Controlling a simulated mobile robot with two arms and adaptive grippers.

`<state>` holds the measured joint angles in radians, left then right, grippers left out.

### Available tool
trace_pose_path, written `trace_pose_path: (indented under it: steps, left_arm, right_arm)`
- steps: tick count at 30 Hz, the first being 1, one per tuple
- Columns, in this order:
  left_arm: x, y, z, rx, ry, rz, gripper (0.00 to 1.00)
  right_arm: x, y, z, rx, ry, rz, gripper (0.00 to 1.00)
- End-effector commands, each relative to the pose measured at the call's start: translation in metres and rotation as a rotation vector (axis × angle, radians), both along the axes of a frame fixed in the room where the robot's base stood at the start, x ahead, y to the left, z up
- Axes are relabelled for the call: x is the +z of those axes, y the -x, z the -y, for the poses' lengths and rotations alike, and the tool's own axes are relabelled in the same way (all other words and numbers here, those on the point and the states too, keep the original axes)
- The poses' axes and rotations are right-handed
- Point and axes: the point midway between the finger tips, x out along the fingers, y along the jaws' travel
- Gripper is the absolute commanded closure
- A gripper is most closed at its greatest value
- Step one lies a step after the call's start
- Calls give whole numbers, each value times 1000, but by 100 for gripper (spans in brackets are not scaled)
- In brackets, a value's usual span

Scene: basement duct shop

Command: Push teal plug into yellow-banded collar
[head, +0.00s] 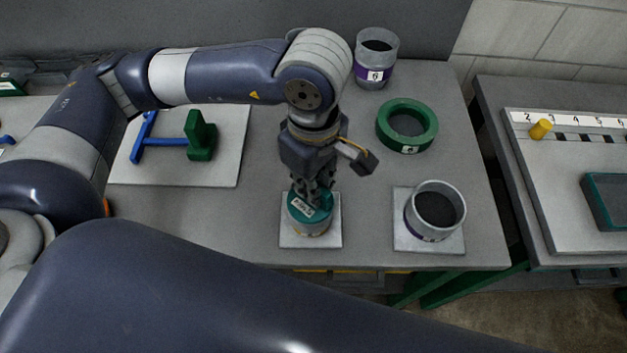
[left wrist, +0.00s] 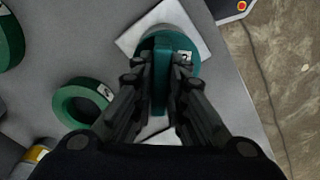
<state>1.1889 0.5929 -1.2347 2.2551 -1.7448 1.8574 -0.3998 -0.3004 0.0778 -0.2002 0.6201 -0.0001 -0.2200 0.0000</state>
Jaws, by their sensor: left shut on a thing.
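The teal plug (head: 298,213) is at the middle front of the workbench in the head view, with a white label on it. My left gripper (head: 313,192) points down from above and is shut on the plug's raised grip. The left wrist view shows the teal plug (left wrist: 161,72) between the fingers (left wrist: 160,88). The yellow-banded collar (head: 308,232) is directly under the plug on a white plate, mostly hidden by it. The plug appears to be at the collar's mouth; how deep it sits I cannot tell. My right gripper is not in view.
A purple-banded collar (head: 435,213) stands on its own plate to the right. A green ring (head: 407,125) and a second purple-banded cup (head: 376,62) are behind. A blue T-shaped piece (head: 160,141) and a green block (head: 200,138) lie on the left plate.

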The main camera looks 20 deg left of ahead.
Motion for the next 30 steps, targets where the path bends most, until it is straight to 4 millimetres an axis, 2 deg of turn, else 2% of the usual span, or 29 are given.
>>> trace_pose_path:
  steps: [9, 10, 12, 13, 23, 26, 30]
  left_arm:
    - [-1, 0, 0, 0, 0, 1, 100]
    - [-1, 0, 0, 0, 0, 1, 83]
    - [-1, 0, 0, 0, 0, 1, 67]
    - [-1, 0, 0, 0, 0, 1, 64]
    - [0, 0, 0, 0, 0, 0, 64]
    - [7, -1, 0, 0, 1, 4, 64]
    - [30, -2, 1, -1, 2, 7, 64]
  right_arm:
    - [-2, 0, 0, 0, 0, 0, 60]
    - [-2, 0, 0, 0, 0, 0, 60]
    - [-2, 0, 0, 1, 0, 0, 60]
    - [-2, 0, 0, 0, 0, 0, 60]
    - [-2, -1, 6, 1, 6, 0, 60]
    - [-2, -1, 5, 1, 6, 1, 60]
    - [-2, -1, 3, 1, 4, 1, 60]
